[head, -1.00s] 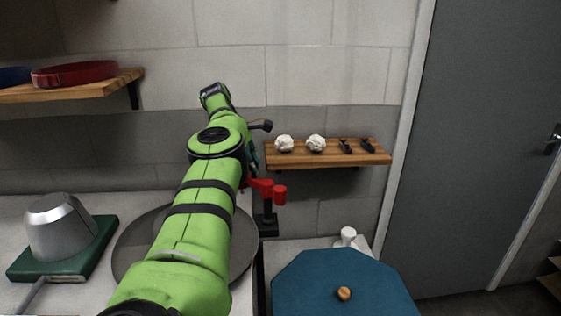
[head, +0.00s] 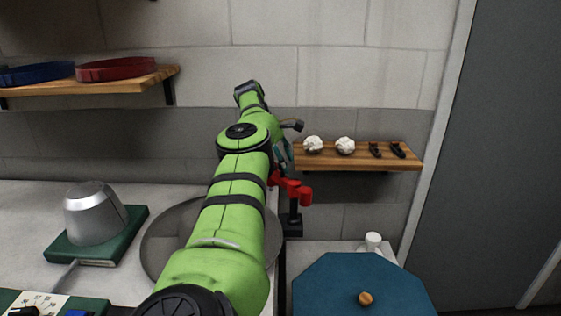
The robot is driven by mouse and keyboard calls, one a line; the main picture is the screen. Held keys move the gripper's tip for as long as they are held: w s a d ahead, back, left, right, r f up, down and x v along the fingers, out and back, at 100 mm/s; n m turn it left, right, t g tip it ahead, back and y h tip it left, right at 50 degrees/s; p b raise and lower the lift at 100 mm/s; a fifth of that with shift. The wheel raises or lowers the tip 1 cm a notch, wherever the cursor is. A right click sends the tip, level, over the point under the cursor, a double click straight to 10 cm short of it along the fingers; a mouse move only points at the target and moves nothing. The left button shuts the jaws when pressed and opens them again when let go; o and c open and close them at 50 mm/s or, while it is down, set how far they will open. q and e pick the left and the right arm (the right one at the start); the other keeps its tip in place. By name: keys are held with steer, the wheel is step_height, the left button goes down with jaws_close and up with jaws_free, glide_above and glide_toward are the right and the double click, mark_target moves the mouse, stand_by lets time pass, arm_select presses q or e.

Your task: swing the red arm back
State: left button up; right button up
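The red arm (head: 292,188) is a short red bar with a knob at its right end, on a dark upright post (head: 294,222) at the counter's right edge. My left arm reaches from the bottom of the head view past the counter, covering the red arm's left end. My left gripper (head: 284,160) is mostly hidden behind my arm's wrist and points down just above the red arm's left part. I cannot tell whether it touches the bar or how its fingers stand. My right gripper is not in the view.
A metal hat form (head: 95,212) on a green base stands on the counter at left. A round grey plate (head: 170,238) lies partly under my arm. A wooden shelf (head: 390,155) holds white lumps and dark pieces. A blue octagonal top (head: 345,285) stands at front right.

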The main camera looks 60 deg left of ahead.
arm_select(q)
steer(key=shift+s, duration=0.1)
steer(key=shift+s+a+r, duration=0.1)
steer(key=shift+a+r, duration=0.05)
steer(key=shift+r, duration=0.1)
steer(key=s+a+r, duration=0.2)
steer(key=s+r, duration=0.2)
steer(key=s, duration=0.9)
steer(key=shift+s+a, duration=0.2)
